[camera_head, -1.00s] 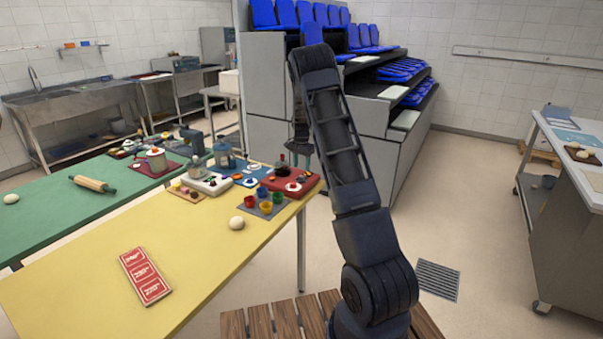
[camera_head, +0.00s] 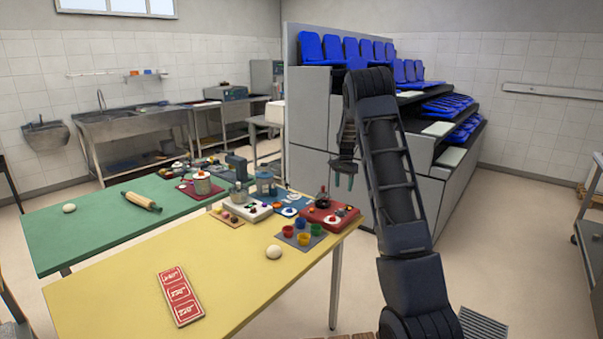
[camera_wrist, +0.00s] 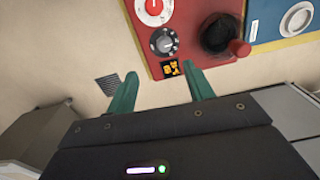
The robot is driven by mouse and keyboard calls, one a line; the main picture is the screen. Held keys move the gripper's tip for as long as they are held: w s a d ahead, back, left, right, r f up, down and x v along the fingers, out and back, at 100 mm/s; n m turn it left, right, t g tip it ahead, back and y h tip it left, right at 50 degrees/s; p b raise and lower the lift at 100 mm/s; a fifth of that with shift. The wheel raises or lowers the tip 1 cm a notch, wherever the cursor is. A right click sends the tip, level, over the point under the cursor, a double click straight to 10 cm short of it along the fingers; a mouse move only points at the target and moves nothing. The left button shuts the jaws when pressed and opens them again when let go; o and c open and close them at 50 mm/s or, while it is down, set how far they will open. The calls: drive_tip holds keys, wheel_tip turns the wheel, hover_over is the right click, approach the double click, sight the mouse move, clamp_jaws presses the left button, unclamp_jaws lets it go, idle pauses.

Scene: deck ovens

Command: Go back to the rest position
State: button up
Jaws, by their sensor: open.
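My gripper (camera_head: 344,178) hangs fingers-down just beyond the right end of the yellow table (camera_head: 120,285), with my arm raised behind it. In the wrist view my gripper (camera_wrist: 160,92) shows two green fingers spread apart with nothing between them. The red board (camera_head: 330,216) with knobs lies at the table's right end, and in the wrist view the red board (camera_wrist: 193,40) is beyond the fingertips. My gripper does not appear to touch it.
A green table (camera_head: 100,222) holds a rolling pin (camera_head: 141,201) and a dough ball (camera_head: 69,208). The yellow table has a red card panel (camera_head: 180,296), another dough ball (camera_head: 273,252) and coloured cups (camera_head: 303,232). A grey stand with blue seats (camera_head: 312,47) rises behind my arm.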

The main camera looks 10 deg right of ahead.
drive_tip(key=s+a+r+n+t, duration=0.1)
drive_tip(key=s+r+n, duration=0.1)
drive_tip(key=s+r, duration=1)
drive_tip(key=s+a+r+n+t, duration=0.1)
drive_tip(key=s+r+n, duration=0.2)
drive_tip(key=s+r, duration=0.9)
drive_tip(key=s+f+n+t, duration=0.1)
drive_tip(key=s+f+n, duration=0.1)
drive_tip(key=s, duration=1.2)
drive_tip(key=s+a+f+n+t, duration=0.1)
drive_tip(key=s+f+n, duration=0.1)
drive_tip(key=s, duration=1.3)
drive_tip(key=shift+s+a+n, duration=0.2)
drive_tip(key=shift+n, duration=0.1)
drive_tip(key=shift+w, duration=0.1)
